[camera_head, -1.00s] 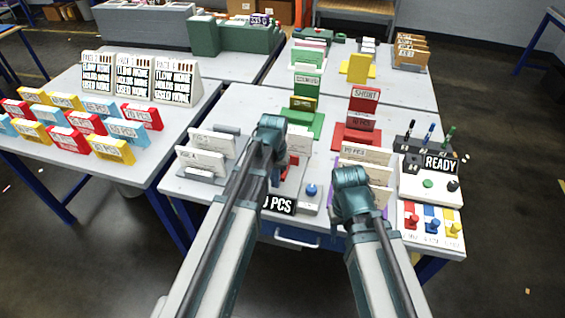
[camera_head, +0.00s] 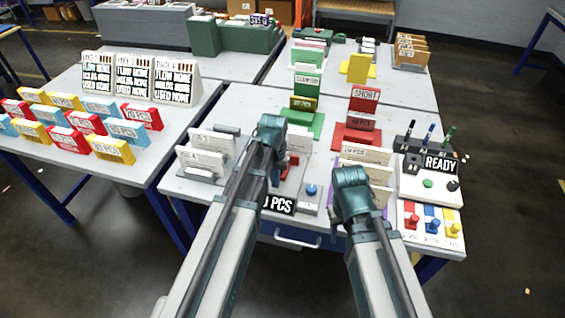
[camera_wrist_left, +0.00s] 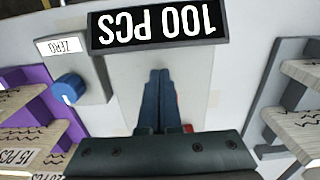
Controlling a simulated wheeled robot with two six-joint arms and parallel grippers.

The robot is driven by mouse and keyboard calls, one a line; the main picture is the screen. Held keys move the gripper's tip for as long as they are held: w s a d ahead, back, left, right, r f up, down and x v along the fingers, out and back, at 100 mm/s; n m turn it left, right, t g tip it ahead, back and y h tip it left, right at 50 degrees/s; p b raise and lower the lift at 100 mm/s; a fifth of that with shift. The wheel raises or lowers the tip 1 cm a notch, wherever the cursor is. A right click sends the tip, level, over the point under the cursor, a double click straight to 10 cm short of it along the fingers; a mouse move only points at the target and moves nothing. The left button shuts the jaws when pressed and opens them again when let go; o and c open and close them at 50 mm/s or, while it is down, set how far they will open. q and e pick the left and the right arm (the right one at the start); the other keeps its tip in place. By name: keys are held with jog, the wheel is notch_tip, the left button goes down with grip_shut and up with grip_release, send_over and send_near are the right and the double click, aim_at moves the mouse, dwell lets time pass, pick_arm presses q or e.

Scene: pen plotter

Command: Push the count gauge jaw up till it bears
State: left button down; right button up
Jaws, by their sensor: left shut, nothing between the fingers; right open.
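The count gauge's dark display (camera_wrist_left: 158,25) reads 100 PCS, upside down in the left wrist view. In the head view my left arm covers part of the display (camera_head: 280,204). A red part (camera_head: 292,162), perhaps the gauge jaw, shows just right of my left wrist; a red sliver also shows beside my fingers in the left wrist view (camera_wrist_left: 178,112). My left gripper (camera_wrist_left: 158,78) is shut and empty over the pale gauge plate; contact with the jaw cannot be told. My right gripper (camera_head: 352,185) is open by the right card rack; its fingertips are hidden.
A blue knob (camera_wrist_left: 69,88) beside a ZERO label sits next to the display. Racks of pale cards stand left (camera_head: 205,150) and right (camera_head: 365,157) of the gauge. Green (camera_head: 303,118) and red (camera_head: 358,132) card stands are behind. A READY panel (camera_head: 440,163) is at right.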

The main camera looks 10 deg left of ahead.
pick_arm(q)
jog(key=shift+w, duration=0.2)
jog(key=shift+w+d, duration=0.15)
jog(key=shift+w, duration=3.85)
notch_tip(320, 180, up, 9)
jog(key=p, duration=0.9)
